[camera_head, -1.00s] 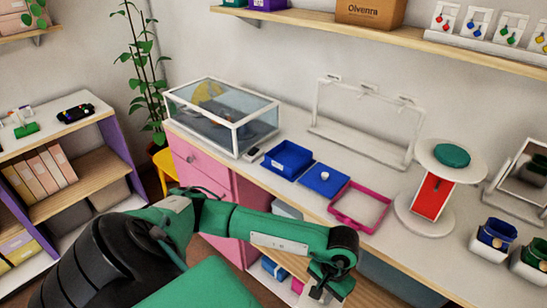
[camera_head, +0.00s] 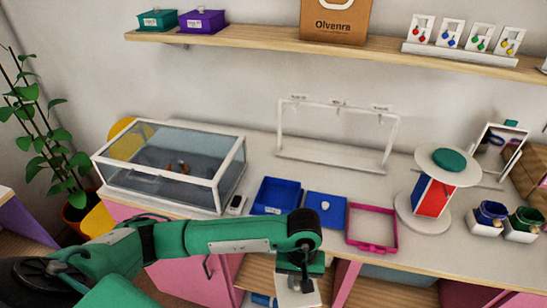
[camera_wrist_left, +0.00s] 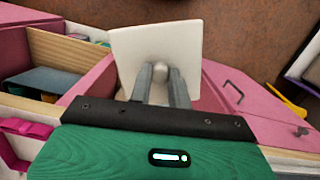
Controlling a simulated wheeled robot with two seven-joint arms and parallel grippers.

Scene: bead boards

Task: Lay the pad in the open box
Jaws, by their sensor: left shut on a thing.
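My left gripper (camera_head: 292,287) is shut on a white square pad with a small grey knob, the pad (camera_head: 300,297) showing partly at the bottom of the head view. In the left wrist view the fingers (camera_wrist_left: 161,78) close around the knob of the pad (camera_wrist_left: 130,48). The open blue box (camera_head: 290,186) stands on the counter, beyond and above the gripper in the picture. It looks empty. The gripper and pad are at the counter's front side, apart from the box. My right gripper is not in view.
A blue lid (camera_head: 335,212) with a pale knob lies right of the box, then a pink frame (camera_head: 372,249). A glass case (camera_head: 220,185) stands left. A round stand (camera_head: 424,220) stands right. Bare counter lies behind the box.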

